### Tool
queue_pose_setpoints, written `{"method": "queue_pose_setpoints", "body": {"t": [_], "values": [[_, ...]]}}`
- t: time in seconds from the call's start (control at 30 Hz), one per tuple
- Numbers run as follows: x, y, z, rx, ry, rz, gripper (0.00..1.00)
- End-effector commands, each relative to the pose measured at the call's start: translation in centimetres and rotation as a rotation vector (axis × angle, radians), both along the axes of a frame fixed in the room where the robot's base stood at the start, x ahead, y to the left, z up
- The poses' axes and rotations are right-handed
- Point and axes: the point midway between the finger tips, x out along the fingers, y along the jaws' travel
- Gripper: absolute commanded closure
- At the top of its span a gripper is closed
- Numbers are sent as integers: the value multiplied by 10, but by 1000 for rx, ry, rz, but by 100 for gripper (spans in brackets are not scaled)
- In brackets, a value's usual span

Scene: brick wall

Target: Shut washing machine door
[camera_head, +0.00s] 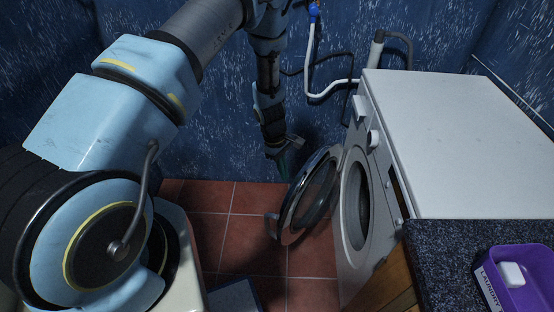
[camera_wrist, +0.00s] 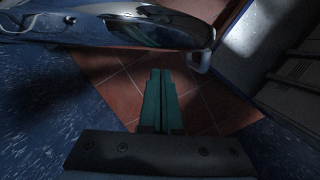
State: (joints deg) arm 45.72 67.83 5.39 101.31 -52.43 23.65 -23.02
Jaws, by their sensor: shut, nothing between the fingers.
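The white washing machine (camera_head: 352,240) stands at the right with its front facing left. A handle (camera_head: 272,226) sticks out at the door's free edge. My gripper (camera_head: 283,168) is just behind and left of the door's upper edge; whether it touches cannot be told. In the wrist view my gripper (camera_wrist: 160,85) shows its green fingers together and empty, with the door (camera_wrist: 150,28) across the top.
A dark speckled counter (camera_head: 440,255) with a purple laundry box (camera_head: 515,275) stands at the front right. Blue walls close off the back. A white hose (camera_head: 312,75) hangs behind the machine. Red floor tiles (camera_head: 225,235) are clear left of the door.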

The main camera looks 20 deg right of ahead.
Motion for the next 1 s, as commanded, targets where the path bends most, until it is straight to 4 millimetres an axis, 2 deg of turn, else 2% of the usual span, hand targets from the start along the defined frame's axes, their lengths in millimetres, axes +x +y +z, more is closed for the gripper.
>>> {"method": "queue_pose_setpoints", "body": {"t": [0.2,0.67,0.87,1.0], "values": [[-15,-7,0,2,1,1,100],[-19,-9,-1,2,1,9,100],[-41,-19,-1,0,3,73,100],[-68,-33,-2,1,2,157,100]]}}
